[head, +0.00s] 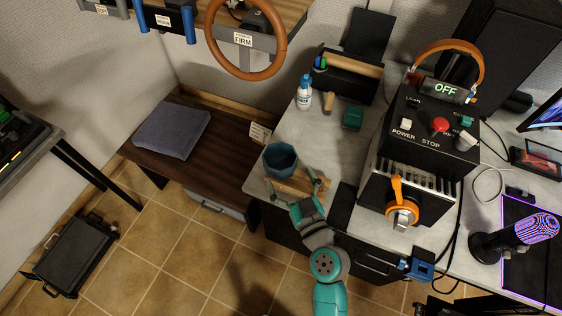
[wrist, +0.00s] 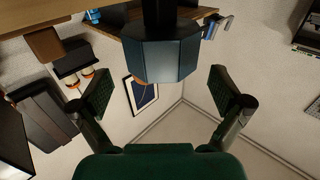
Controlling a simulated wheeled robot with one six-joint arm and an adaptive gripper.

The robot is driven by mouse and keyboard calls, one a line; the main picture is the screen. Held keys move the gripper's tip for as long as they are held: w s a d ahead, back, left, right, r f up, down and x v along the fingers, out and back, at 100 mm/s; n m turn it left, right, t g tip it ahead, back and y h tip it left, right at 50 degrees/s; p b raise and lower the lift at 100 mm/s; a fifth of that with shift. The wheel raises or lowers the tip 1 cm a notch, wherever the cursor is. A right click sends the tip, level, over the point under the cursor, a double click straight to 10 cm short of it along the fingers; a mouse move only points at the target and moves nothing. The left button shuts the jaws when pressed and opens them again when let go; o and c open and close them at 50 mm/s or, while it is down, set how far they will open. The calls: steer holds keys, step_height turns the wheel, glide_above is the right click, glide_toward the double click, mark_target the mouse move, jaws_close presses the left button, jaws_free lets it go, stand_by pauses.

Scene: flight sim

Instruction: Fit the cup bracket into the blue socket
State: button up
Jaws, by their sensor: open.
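The cup bracket appears to be the dark blue faceted cup (head: 281,160) at the front left corner of the grey desk. In the wrist view the cup (wrist: 160,62) lies ahead between my fingers, with a dark stem on it. My gripper (head: 293,188) is open at the cup's near side. In the wrist view my gripper (wrist: 160,92) has a finger on each side, with visible gaps to the cup. A blue fitting (head: 420,270), which looks like the blue socket, is at the desk's front edge on the right. Its opening is too small to make out.
A wooden block (head: 296,182) is by the cup. A control box (head: 425,125) with an orange-handled part (head: 402,210) stands between the cup and the blue fitting. A bottle (head: 304,94) and a green box (head: 353,118) stand behind. Cables hang near the blue fitting.

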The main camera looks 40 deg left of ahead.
mark_target(275, 147)
steer(key=shift+x, duration=3.2)
steer(key=shift+s+r, duration=0.1)
steer(key=shift+r, duration=0.05)
steer(key=c, duration=0.9)
